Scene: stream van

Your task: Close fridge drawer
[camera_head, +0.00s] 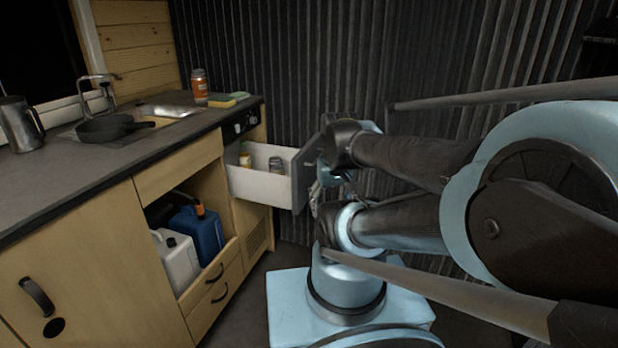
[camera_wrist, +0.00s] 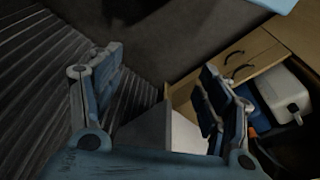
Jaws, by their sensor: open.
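The fridge drawer (camera_head: 262,187) is a white box with a dark grey front (camera_head: 306,172), pulled out of the right end of the counter cabinet. A few small jars and bottles (camera_head: 276,165) stand inside it. My gripper (camera_head: 326,182) is at the drawer's front in the head view, partly hidden by my arm. In the wrist view, my gripper (camera_wrist: 160,100) has its two fingers spread wide, with nothing held between them. The drawer (camera_wrist: 186,134) shows there low between the fingers. Whether a finger touches the drawer front cannot be told.
A wooden cabinet with a dark countertop (camera_head: 100,160) runs along the left, with a pan (camera_head: 104,128), a kettle (camera_head: 20,124) and a jar (camera_head: 199,84) on top. White (camera_head: 176,262) and blue (camera_head: 198,235) canisters sit in an open compartment. A corrugated dark wall (camera_head: 300,60) stands behind.

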